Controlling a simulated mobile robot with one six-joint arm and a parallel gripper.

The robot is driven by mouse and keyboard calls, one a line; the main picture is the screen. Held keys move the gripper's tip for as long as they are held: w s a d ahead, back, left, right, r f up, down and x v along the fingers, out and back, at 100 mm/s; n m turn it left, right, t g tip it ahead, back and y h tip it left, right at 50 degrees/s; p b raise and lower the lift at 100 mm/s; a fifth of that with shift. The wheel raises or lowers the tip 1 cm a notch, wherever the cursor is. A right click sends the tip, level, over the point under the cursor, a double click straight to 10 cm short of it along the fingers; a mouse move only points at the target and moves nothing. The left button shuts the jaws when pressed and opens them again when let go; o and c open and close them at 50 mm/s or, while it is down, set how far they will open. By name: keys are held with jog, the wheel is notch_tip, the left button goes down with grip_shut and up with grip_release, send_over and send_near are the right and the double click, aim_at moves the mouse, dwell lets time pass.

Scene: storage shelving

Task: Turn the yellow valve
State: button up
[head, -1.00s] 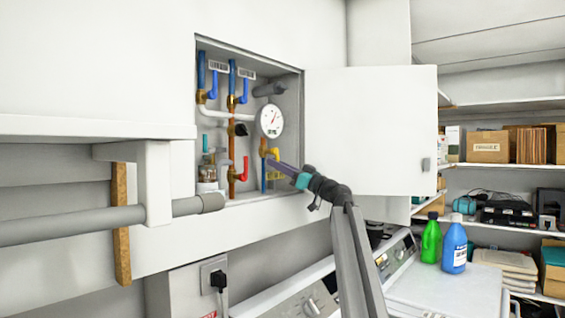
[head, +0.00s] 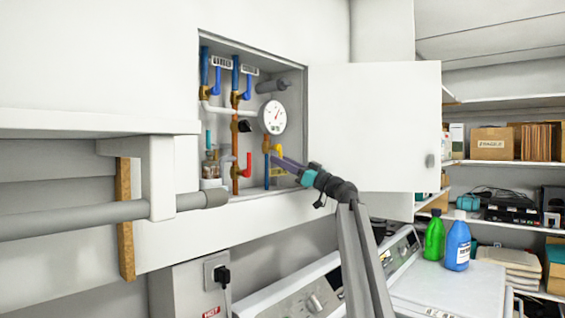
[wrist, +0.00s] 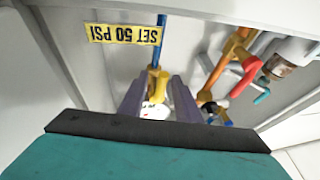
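The yellow valve (head: 278,148) sits on a blue and copper pipe inside the open wall cabinet, just below the white gauge (head: 272,117). My gripper (head: 276,159) reaches in from the right, its tips at the valve. In the wrist view the yellow valve handle (wrist: 157,84) lies between the two purple fingers of my gripper (wrist: 159,82). The fingers are spread, with a gap visible beside the handle. Whether either finger touches it I cannot tell. In the head view the fingers partly hide the valve's lower part.
A red valve handle (head: 248,164) is close left of the yellow one, with blue handles (head: 215,82) higher up. A yellow "SET 50 PSI" label (wrist: 124,34) is near the fingers. The cabinet door (head: 375,128) stands open at the right. A grey pipe (head: 75,220) crosses the left.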

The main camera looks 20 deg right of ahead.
jog(key=b+v, duration=0.3)
jog(key=v, duration=1)
jog(key=shift+b, duration=0.35)
jog(key=shift+f, duration=0.1)
